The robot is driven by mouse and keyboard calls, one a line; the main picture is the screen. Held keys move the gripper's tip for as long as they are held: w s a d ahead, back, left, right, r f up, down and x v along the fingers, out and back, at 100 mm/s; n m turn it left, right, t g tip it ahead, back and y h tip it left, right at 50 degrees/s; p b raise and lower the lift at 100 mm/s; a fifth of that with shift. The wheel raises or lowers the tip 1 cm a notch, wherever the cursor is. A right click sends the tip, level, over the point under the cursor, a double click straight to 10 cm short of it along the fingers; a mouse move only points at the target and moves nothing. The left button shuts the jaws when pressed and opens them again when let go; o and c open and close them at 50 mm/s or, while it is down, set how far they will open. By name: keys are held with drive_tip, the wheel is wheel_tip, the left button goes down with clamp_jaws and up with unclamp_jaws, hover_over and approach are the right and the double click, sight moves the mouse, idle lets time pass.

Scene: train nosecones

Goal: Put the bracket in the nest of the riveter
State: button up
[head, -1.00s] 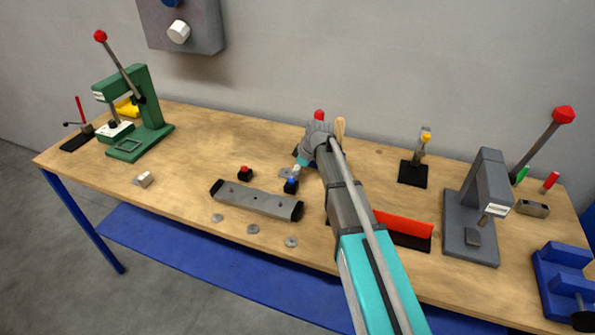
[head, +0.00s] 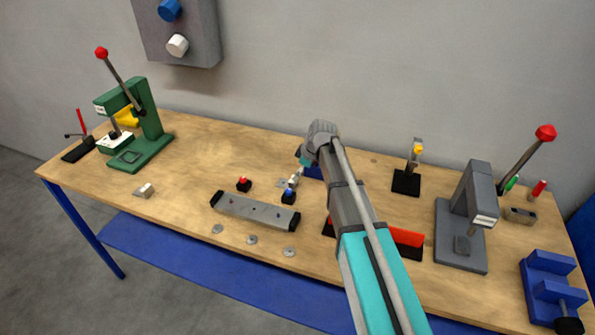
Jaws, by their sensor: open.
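My gripper (head: 294,178) is at mid-table, low over the wood and partly hidden by my own wrist. A small grey metal piece (head: 284,183) lies beside or under its fingertips; I cannot tell whether it is the bracket or whether they touch. The jaws are open. Neither is clearly labelled.
A grey bar with black ends (head: 255,211), red (head: 243,184) and blue (head: 289,197) knobs and several washers (head: 251,240) lie in front.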

drive_tip(key=w+p+v, duration=0.1)
drive_tip(key=p+v, duration=0.4)
drive_tip(key=v, duration=0.1)
drive_tip(key=shift+s+r, duration=0.3)
drive_tip(key=shift+s, duration=0.25)
drive_tip(key=shift+d, duration=0.1)
idle(0.3)
drive_tip(key=s+d+m+h, duration=0.1)
drive_tip(key=s+d+m, duration=0.3)
drive_tip(key=s, duration=0.4)
drive_tip(key=s+d+f+m+g+h, duration=0.1)
drive_tip(key=s+d+m+h, duration=0.1)
drive_tip(key=s+d+m, duration=0.3)
drive_tip(key=s+d+m+h, duration=0.1)
drive_tip(key=s+d+m, duration=0.4)
drive_tip(key=s, duration=0.5)
drive_tip(key=shift+s+f+g, duration=0.2)
drive_tip(key=shift+s+g, duration=0.1)
drive_tip(key=shift+s, duration=0.1)
drive_tip(key=shift+w+a, duration=0.1)
